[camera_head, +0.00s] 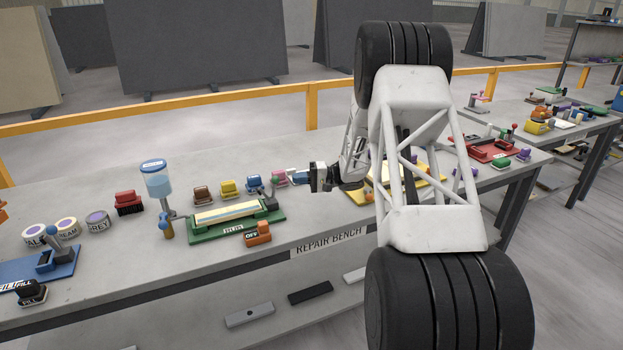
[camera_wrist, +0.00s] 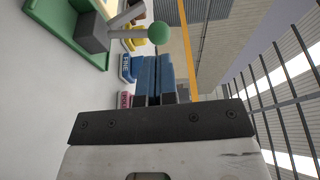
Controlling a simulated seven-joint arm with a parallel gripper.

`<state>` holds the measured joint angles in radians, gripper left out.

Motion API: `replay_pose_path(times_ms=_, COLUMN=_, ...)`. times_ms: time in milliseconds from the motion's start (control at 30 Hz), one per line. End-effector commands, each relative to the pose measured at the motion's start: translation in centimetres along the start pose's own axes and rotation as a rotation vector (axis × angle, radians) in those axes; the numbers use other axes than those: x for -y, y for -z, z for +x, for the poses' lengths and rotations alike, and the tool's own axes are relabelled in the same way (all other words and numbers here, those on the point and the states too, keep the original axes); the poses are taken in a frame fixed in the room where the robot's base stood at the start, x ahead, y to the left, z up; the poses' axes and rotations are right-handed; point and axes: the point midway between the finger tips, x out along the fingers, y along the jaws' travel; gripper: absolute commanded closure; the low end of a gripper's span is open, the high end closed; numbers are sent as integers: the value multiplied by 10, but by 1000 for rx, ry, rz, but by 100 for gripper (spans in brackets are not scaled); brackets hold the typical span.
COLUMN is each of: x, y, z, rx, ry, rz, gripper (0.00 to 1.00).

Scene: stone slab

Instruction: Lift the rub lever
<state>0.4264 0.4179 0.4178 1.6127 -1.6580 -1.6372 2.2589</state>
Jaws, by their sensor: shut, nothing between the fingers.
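A lever with a green ball knob (camera_wrist: 158,33) and a grey arm rises from a dark grey block (camera_wrist: 93,33) on a green base in the wrist view. In the head view the green station (camera_head: 205,236) holds a pale slab, with the lever (camera_head: 268,200) at its right end. The label on its front is too small to read, so I cannot confirm the lever's name. My gripper (camera_head: 314,178) is to the right of the green station, above the bench. Its dark blue fingers (camera_wrist: 157,62) are together, empty, and appear apart from the knob.
Blue and pink labelled blocks (camera_wrist: 125,67) lie near my fingers. Brown and yellow blocks (camera_head: 228,187) stand behind the green station, and an orange OFF switch (camera_head: 257,234) in front. A yellow station (camera_head: 424,187) is partly hidden by my arm. A bottle stand (camera_head: 157,181) is at left.

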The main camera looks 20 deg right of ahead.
Motion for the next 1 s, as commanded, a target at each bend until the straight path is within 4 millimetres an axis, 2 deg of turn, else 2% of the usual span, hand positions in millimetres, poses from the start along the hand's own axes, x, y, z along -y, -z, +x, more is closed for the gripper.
replay_pose_path(times_ms=100, x=0, y=0, z=16, rx=0, ry=0, rz=0, gripper=100)
replay_pose_path(times_ms=300, x=0, y=0, z=34, rx=0, ry=0, rz=1, gripper=100)
replay_pose_path(times_ms=833, x=0, y=0, z=40, rx=-1, ry=-3, rz=-1, gripper=100)
replay_pose_path(times_ms=1000, x=4, y=-1, z=45, rx=0, ry=-55, rz=-18, gripper=100)
